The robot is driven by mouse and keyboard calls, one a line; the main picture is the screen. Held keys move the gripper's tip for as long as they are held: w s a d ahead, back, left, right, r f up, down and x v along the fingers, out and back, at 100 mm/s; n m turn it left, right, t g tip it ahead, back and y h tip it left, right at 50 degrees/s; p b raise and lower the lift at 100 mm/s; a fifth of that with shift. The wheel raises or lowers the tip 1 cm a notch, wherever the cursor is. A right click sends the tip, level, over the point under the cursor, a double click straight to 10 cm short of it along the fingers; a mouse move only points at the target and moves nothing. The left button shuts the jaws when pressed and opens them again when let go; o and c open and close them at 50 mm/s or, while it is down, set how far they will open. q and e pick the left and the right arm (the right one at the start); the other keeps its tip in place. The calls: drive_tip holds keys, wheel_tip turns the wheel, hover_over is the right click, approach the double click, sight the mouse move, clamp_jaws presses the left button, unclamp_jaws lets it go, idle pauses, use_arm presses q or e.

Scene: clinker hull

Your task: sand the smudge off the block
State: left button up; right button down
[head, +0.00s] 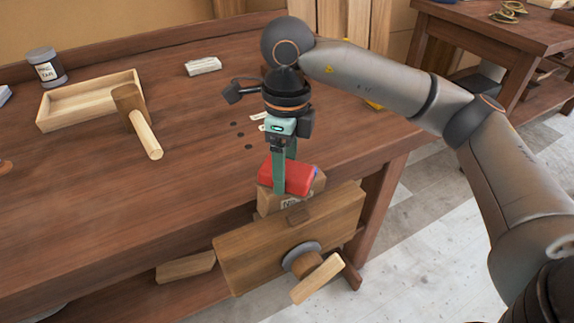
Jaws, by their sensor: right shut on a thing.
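A red sanding block (298,181) sits on top of the light wooden block (267,203), seemingly touching it. The wooden block stands at the bench's front edge, by the vise, with a small pale label on its front. My right gripper (285,184) is pointing down, shut on the red sanding block. I see no smudge on the visible part of the wooden block; the sanding block and gripper hide much of its top. My left gripper is not in view.
The wooden vise (245,246) with its handle (318,279) sticks out from the bench (190,185). A mallet (143,130) leans on a shallow wooden tray (60,112). A grey tar jar (47,68) and a white block (203,66) stand farther back. The bench's left front is clear.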

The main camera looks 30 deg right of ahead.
drive_tip(key=shift+w+a+f, duration=0.1)
drive_tip(key=shift+w+a, duration=0.05)
drive_tip(key=shift+a, duration=0.6)
drive_tip(key=a, duration=0.4)
drive_tip(key=shift+a+r, duration=0.1)
drive_tip(key=shift+r, duration=0.1)
wheel_tip(320, 180, up, 6)
drive_tip(key=p, duration=0.4)
drive_tip(key=shift+d, duration=0.2)
drive_tip(key=shift+r, duration=0.15)
wheel_tip(320, 180, up, 3)
drive_tip(key=shift+d+f+p, duration=0.1)
drive_tip(key=shift+p, duration=1.1)
